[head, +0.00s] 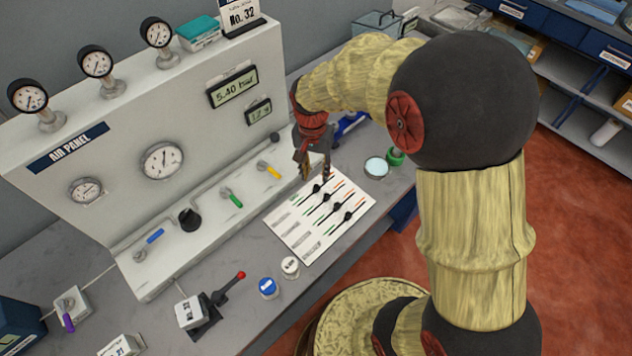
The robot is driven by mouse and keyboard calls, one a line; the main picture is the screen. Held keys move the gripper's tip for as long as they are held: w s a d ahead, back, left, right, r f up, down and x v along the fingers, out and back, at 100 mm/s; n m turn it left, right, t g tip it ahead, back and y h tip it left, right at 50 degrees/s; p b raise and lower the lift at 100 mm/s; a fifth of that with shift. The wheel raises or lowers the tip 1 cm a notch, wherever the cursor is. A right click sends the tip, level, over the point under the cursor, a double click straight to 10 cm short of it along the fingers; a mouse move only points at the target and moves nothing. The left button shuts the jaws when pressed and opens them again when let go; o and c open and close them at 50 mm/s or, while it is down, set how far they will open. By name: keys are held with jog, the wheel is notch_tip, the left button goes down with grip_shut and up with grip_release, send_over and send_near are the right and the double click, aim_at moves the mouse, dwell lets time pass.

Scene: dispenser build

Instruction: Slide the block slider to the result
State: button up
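A white slider board (283,231) lies on the grey bench. It has several parallel slots with coloured ends and black knobs. One knob (316,188) is near the far edge, another (326,197) is just below it, and a third (347,216) is nearer the front. The printed labels are too small to read, so I cannot tell which one is the block slider. My gripper (317,175) points down over the board's far edge, close to the top knobs. I cannot tell whether it touches one or how far its fingers are apart.
The air panel (120,205) stands along the back, with gauges and coloured valve handles. A lever with a red knob (240,275), a blue-topped jar (268,287) and a white-topped jar (290,266) stand left of the board. A round dish (376,167) and green item (396,157) are right.

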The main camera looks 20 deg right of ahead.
aim_at(316, 185)
notch_tip(316, 185, down, 5)
jog(key=shift+f+b, duration=0.15)
jog(key=shift+b, duration=0.35)
jog(key=shift+c, duration=1.4)
grip_shut()
jog(key=shift+d, duration=0.1)
